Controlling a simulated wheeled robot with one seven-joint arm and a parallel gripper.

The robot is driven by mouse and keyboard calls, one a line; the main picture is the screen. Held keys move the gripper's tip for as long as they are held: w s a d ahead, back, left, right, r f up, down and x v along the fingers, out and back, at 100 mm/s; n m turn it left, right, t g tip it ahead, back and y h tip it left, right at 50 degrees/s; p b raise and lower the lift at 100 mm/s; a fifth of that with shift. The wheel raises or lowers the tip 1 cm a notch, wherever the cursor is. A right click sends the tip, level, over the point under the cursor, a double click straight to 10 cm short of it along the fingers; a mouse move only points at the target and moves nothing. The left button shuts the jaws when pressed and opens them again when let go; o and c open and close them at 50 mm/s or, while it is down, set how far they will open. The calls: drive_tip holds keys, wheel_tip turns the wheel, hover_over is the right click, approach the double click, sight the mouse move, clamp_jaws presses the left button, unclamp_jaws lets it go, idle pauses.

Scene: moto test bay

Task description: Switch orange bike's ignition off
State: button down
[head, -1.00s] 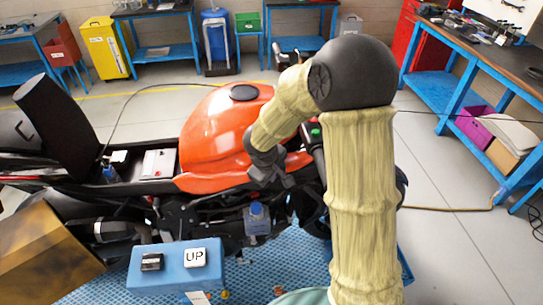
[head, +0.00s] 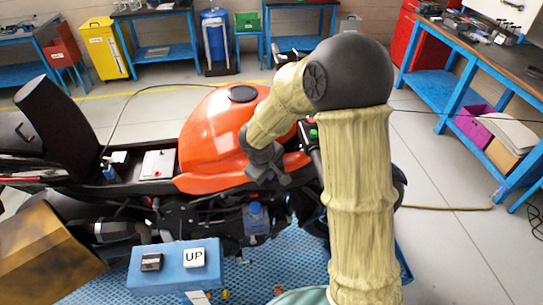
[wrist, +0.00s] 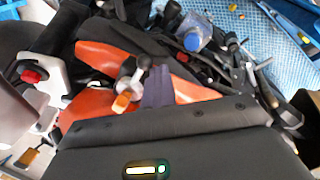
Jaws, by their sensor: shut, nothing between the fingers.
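The orange bike (head: 215,130) stands across the middle of the head view, its front end partly hidden behind my arm. My gripper (head: 267,168) is beside the orange tank, toward the front of the bike, and its jaws are shut and empty. In the wrist view a grey knob-like part with an orange end (wrist: 124,101) stands in front of orange bodywork. A red switch (wrist: 31,75) shows on a pale part at the left. I cannot tell which part is the ignition. In the head view a small green part (head: 313,134) shows near the handlebar.
A blue box with an UP button (head: 175,276) stands in front of the bike. A brown box (head: 40,255) is at the lower left. A blue workbench (head: 450,92) stands at the right. Grey floor is clear between that bench and my arm.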

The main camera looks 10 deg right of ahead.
wheel_tip(320, 180, up, 8)
drive_tip(key=p, duration=0.6)
drive_tip(key=shift+a, duration=0.1)
idle(0.6)
